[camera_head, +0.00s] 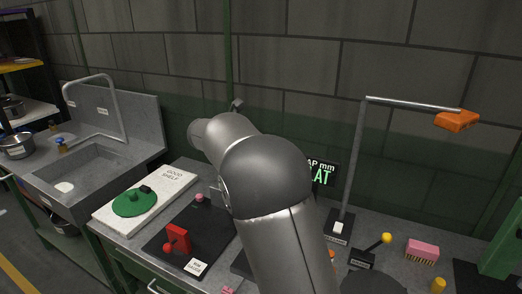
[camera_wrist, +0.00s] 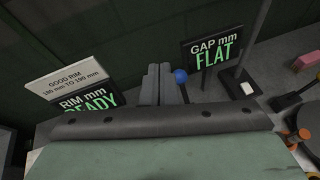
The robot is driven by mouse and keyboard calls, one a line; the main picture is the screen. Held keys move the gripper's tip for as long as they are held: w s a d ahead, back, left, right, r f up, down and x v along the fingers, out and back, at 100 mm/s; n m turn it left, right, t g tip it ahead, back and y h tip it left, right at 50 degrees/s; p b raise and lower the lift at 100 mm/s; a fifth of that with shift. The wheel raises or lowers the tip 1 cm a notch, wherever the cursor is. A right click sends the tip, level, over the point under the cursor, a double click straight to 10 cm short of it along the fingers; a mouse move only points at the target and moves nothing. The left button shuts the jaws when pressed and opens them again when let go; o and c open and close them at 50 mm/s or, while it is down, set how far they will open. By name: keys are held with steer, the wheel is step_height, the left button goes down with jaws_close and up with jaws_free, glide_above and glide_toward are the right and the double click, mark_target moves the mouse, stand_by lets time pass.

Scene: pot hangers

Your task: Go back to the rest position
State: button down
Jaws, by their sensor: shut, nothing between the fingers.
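My gripper (camera_wrist: 157,84) shows in the wrist view as two grey fingers side by side, shut and empty. It points toward the back of the bench, with nothing in contact that I can see. In the head view my arm (camera_head: 265,185) fills the middle and hides most of the gripper. A blue ball-topped knob (camera_wrist: 181,76) appears just right of the fingers. A "GAP mm FLAT" display (camera_wrist: 212,52) stands to the right, and a "RIM mm READY" display (camera_wrist: 90,100) stands to the left below a "GOOD RIM" sign (camera_wrist: 80,75).
On the bench, a green disc (camera_head: 134,204) lies on the white "GOOD SHELF" board (camera_head: 172,181), beside a red device (camera_head: 178,239). A lamp-like post (camera_head: 352,165) with an orange head (camera_head: 457,120) rises at right. A pink brush (camera_head: 422,250) lies near it. A sink (camera_head: 85,170) is at left.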

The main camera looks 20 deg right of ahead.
steer(key=shift+a+r, duration=0.3)
steer(key=shift+r, duration=0.5)
steer(key=s+d+f+m+g+y, duration=0.25)
steer(key=s+m, duration=0.25)
steer(key=s, duration=0.4)
steer(key=s+d+f+m+g+y, duration=0.15)
steer(key=s+f+m, duration=0.3)
steer(key=s, duration=0.45)
steer(key=s+a+f+m+g+y, duration=0.1)
steer(key=s+a+f+m+y, duration=0.1)
steer(key=s, duration=0.6)
steer(key=s+a+f+m+g+y, duration=0.1)
steer(key=s+a+f+m+y, duration=0.1)
steer(key=s+m, duration=0.5)
steer(key=s+a+f+m+g+y, duration=0.1)
steer(key=s+a+f+m+y, duration=0.2)
steer(key=s, duration=0.7)
step_height(320, 180, down, 3)
steer(key=shift+s+a+r+m, duration=0.2)
steer(key=shift+a+m, duration=0.35)
steer(key=shift+m, duration=0.6)
